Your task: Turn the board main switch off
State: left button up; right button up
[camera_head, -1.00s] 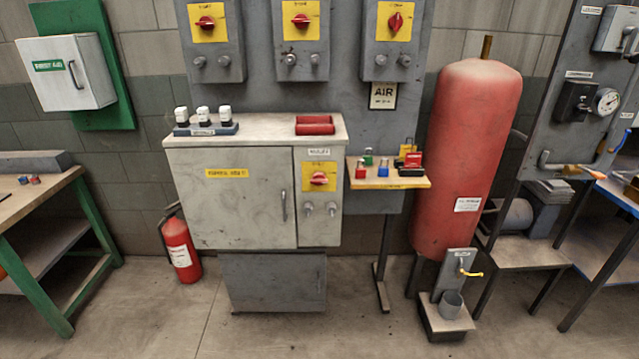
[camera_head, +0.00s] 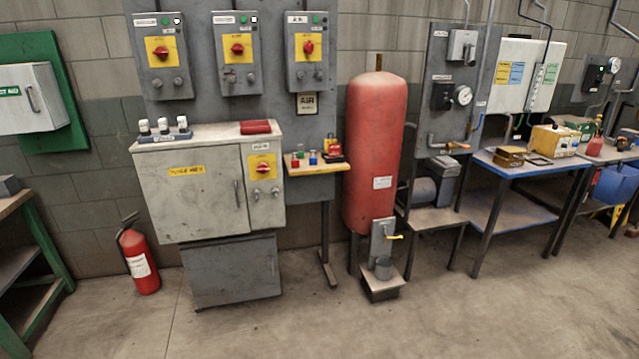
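A grey cabinet (camera_head: 190,205) stands against the wall left of centre. On its right section a red rotary switch (camera_head: 263,167) sits on a yellow plate, with a small label above that I cannot read surely. Its knob looks roughly horizontal. On the grey board above are three switch boxes with red knobs on yellow plates: left (camera_head: 161,51), middle (camera_head: 237,49) and right (camera_head: 308,47). The left and middle knobs look roughly horizontal; the right one looks upright. Neither of my grippers shows in the head view.
A small shelf (camera_head: 325,167) with coloured padlocks adjoins the cabinet. A red tank (camera_head: 374,150) stands right of it, with a valve and cup at its foot. A fire extinguisher (camera_head: 138,262) stands left. A green-legged bench (camera_head: 40,260) is far left. The floor (camera_head: 330,325) in front is clear.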

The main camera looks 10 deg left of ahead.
aim_at(262, 168)
jog(key=z, duration=0.35)
jog(key=k, duration=0.1)
jog(key=u, duration=1)
jog(key=i, duration=1.5)
jog(key=z, duration=0.55)
